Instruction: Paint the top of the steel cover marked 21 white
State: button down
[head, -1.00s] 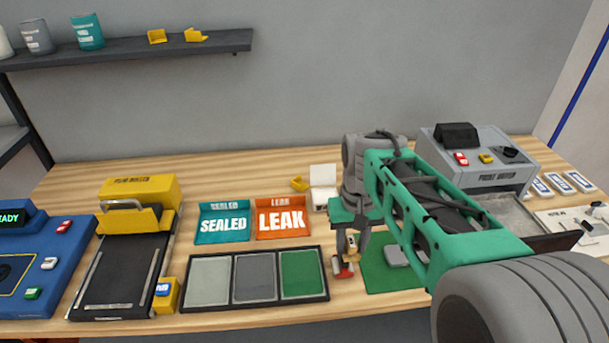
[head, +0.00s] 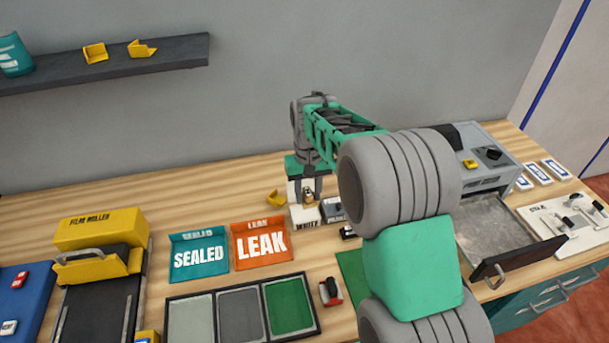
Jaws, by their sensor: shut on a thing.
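My gripper (head: 306,197) is shut on a small tool, seen only in part, with a tan or brass-coloured piece between the fingers. It is right above or at a white box (head: 305,217) lettered WHITE; I cannot tell if the tool touches what is inside. A green mat (head: 351,266) shows only at its left edge, the rest behind my arm. The steel cover is not visible now; a grey square piece lay on that mat in the earlier view, its marking unreadable.
A grey box (head: 333,209) stands right beside the white one. A red and dark holder (head: 331,292) sits left of the mat. A tray of grey and green panels (head: 240,314), the SEALED bin (head: 198,254) and the LEAK bin (head: 261,244) are at left. An open drawer (head: 490,234) is at right.

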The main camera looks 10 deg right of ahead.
aim_at(305, 212)
jog(key=shift+w+f+b, duration=0.45)
jog(key=shift+w+f, duration=0.15)
jog(key=shift+f, duration=0.7)
jog(key=shift+w+f+b, duration=0.45)
jog(key=shift+w+f, duration=0.15)
jog(key=shift+f, duration=0.65)
jog(key=shift+w+f+b, duration=0.45)
jog(key=shift+w+f, duration=0.15)
jog(key=shift+f, duration=0.7)
jog(key=shift+f+b, duration=0.3)
jog(key=shift+f, duration=0.2)
notch_tip(305, 212, up, 7)
jog(key=p, duration=0.4)
jog(key=shift+f+b, duration=1.65)
jog(key=shift+f, duration=1.35)
